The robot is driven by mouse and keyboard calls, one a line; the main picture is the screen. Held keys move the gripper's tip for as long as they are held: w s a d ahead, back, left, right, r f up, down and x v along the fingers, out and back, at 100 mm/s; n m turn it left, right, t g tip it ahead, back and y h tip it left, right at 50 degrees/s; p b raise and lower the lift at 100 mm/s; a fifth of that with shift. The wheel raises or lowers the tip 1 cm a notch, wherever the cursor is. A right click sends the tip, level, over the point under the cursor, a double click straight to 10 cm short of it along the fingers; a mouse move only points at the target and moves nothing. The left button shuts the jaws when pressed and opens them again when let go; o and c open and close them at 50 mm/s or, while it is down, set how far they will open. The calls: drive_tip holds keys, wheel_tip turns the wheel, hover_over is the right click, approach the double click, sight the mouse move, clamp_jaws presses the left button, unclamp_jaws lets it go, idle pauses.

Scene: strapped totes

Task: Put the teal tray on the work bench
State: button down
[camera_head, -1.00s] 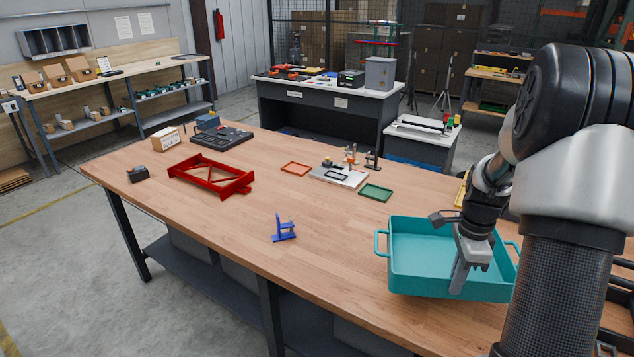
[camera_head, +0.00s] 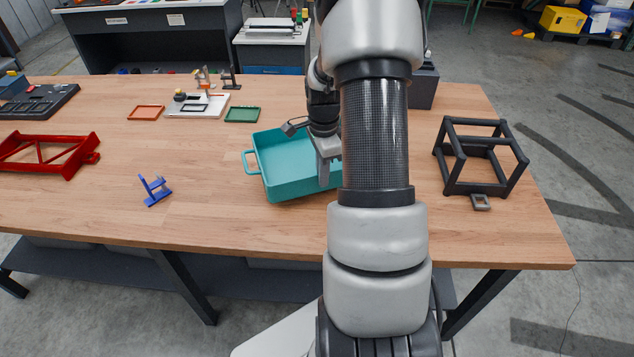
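The teal tray (camera_head: 285,184) is an open, shallow box with a loop handle on its left side. It is upright over the middle of the wooden work bench (camera_head: 215,215) and looks to be on the top or very close to it; its underside is hidden. My gripper (camera_head: 326,172) points down at the tray's front wall, with a grey finger in front of that wall. The other finger is not clearly seen, so I cannot tell whether the gripper is closed on the wall. My arm hides the tray's right part.
A blue bracket (camera_head: 155,190) and a red frame (camera_head: 45,152) lie to the left. Behind are a green frame (camera_head: 242,114), an orange frame (camera_head: 146,112) and a fixture plate (camera_head: 197,106). A black cube frame (camera_head: 482,157) stands right. The bench's front left is mostly clear.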

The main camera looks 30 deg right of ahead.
sight(322, 190)
drive_tip(key=shift+w+f, duration=0.1)
drive_tip(key=shift+f, duration=2.25)
drive_tip(key=c, duration=2)
unclamp_jaws()
wheel_tip(322, 190, up, 12)
drive_tip(key=shift+r, duration=0.1)
